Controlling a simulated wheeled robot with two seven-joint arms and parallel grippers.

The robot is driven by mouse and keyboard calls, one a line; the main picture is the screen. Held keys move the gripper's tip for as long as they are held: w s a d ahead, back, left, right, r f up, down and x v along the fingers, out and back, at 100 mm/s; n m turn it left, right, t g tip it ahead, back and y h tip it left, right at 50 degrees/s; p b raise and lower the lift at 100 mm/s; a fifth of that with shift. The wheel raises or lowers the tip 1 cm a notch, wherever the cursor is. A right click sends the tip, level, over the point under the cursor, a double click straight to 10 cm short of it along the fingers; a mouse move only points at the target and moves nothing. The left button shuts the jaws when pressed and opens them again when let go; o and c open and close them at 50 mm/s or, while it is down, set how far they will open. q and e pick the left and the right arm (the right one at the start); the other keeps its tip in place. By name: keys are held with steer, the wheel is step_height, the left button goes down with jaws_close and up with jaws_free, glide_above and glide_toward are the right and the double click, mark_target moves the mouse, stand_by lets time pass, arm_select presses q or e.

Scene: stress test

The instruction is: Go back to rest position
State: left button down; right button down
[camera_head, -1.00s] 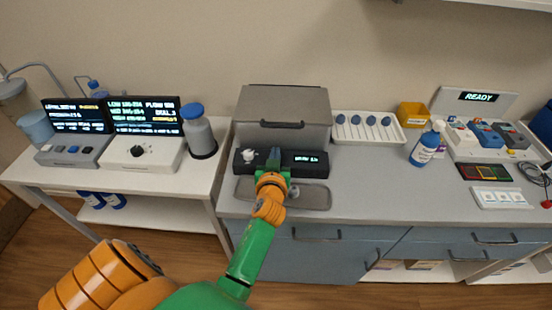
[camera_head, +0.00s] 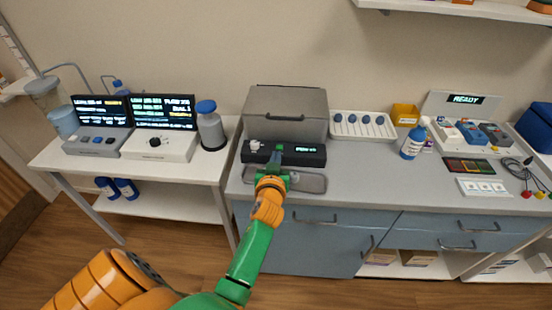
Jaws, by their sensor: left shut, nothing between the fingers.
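My left arm, green and orange, reaches in from the bottom of the head view. My left gripper (camera_head: 277,157) is shut and empty, at the front of a dark control panel (camera_head: 305,154) with a white knob and a lit display. The panel sits below a grey lidded box (camera_head: 286,113) on the counter. I cannot tell whether the fingertips touch the panel. My wrist hides part of a grey tray (camera_head: 312,184) in front of the panel. My right gripper is not in view.
A white table (camera_head: 205,168) at the left bears two screen units (camera_head: 163,124) and a blue-capped bottle (camera_head: 210,127). On the counter (camera_head: 370,185), a white rack (camera_head: 362,125), a blue bottle (camera_head: 412,142) and a case (camera_head: 465,105) stand to the right. Wooden floor lies in front.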

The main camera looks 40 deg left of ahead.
arm_select(q)
steer(key=s+d+f+m+g+h, duration=0.3)
steer(key=s+d, duration=0.2)
steer(key=s, duration=0.4)
steer(key=s+d+f+m+g+h, duration=0.2)
steer(key=s+d+f+g, duration=0.15)
steer(key=s, duration=0.45)
steer(key=s+d+f+m+g+h, duration=0.3)
steer(key=s+d+f, duration=0.15)
steer(key=s, duration=0.45)
step_height(320, 180, down, 11)
steer(key=d+g, duration=0.1)
steer(key=s+a+f+g, duration=0.2)
steer(key=s+f, duration=1.2)
steer(key=f, duration=0.1)
steer(key=shift+s+f, duration=0.15)
steer(key=shift+f, duration=0.25)
steer(key=shift+a, duration=0.1)
stand_by(2.8)
